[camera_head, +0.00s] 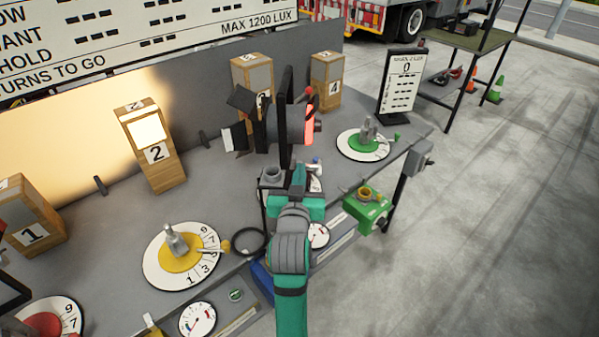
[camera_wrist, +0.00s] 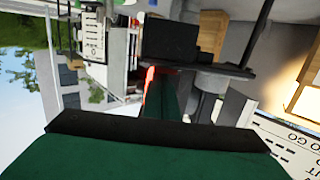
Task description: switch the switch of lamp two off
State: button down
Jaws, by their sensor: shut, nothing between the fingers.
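Lamp two (camera_head: 158,153) is a wooden box labelled 2 on the grey bench, and its white face glows. In front of it is a round white dial with numbers and a yellow centre disc (camera_head: 167,259). A grey lever (camera_head: 177,241) stands on that disc. I cannot tell for sure that this is the lamp's switch. My teal and grey arm reaches over the bench's front edge, right of the yellow dial. My gripper (camera_head: 299,178) is at its far end, shut and empty, apart from the dial. Its fingertips are hard to make out.
A black-framed spotlight with flaps (camera_head: 286,115) stands just beyond my gripper. Box lamp one (camera_head: 32,218) is at the left, and box lamp four (camera_head: 326,80) at the back. A green-centred dial (camera_head: 363,145) and a green box (camera_head: 367,211) are to the right.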

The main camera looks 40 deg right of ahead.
jog(key=shift+w+d+f, duration=0.1)
jog(key=shift+d+f, duration=0.15)
jog(key=shift+f, duration=0.2)
jog(key=shift+r, duration=0.1)
jog(key=shift+w, duration=0.1)
jog(key=shift+w+r, duration=0.1)
jog(key=shift+r, duration=0.1)
jog(key=r, duration=0.3)
jog(key=shift+d+r, duration=0.2)
jog(key=shift+d, duration=0.05)
jog(key=s+a+r, duration=0.3)
jog(key=s+a, duration=0.3)
jog(key=s, duration=0.1)
jog(key=shift+a+r, duration=0.15)
jog(key=shift+r, duration=0.15)
